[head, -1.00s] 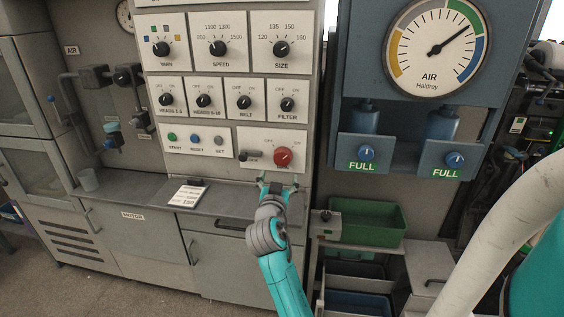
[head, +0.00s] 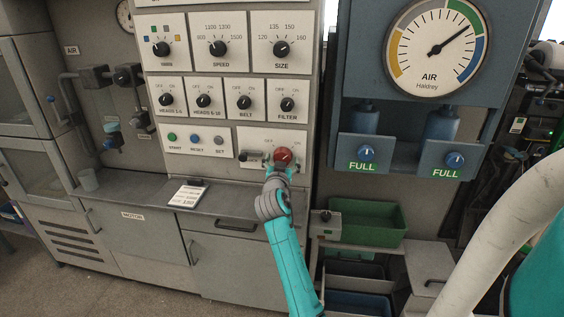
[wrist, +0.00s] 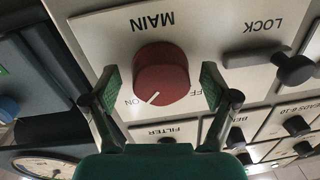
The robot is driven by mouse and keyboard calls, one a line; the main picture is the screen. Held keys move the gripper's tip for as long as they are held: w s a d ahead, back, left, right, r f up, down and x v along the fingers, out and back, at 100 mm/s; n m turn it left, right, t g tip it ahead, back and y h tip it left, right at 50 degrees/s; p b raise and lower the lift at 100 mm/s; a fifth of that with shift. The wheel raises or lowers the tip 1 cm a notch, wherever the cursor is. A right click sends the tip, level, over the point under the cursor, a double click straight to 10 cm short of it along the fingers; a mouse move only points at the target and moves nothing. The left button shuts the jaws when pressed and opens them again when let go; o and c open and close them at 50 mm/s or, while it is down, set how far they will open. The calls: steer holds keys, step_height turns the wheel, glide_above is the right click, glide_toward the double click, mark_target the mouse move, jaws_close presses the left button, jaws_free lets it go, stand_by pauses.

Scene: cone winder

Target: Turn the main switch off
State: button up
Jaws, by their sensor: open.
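The main switch is a red round knob (head: 284,156) low on the right of the control panel. In the wrist view the red knob (wrist: 162,76) sits on a white plate marked MAIN, ON and OFF, seen upside down. Its white pointer line is by the ON mark. My gripper (wrist: 160,88) is open, with one green-padded finger on each side of the knob and a gap visible at each side. In the head view my gripper (head: 280,167) is at the knob and partly hides the plate.
A dark LOCK lever (wrist: 285,66) is beside the knob on the same plate. Small selector knobs, such as the FILTER knob (head: 287,104), are above it. A grey ledge (head: 236,200) with a white card (head: 188,195) lies below. A green bin (head: 368,222) stands to the right.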

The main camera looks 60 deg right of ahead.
steer(key=shift+c, duration=0.2)
steer(key=c, duration=1.1)
steer(key=n, duration=0.4)
steer(key=shift+s, duration=0.1)
steer(key=n, duration=0.4)
steer(key=shift+r+n, duration=0.15)
steer(key=shift+n, duration=0.25)
steer(key=n, duration=0.4)
steer(key=shift+r+g, duration=0.1)
steer(key=shift+g, duration=0.3)
steer(key=shift+n+g, duration=0.3)
steer(key=shift+n, duration=1.9)
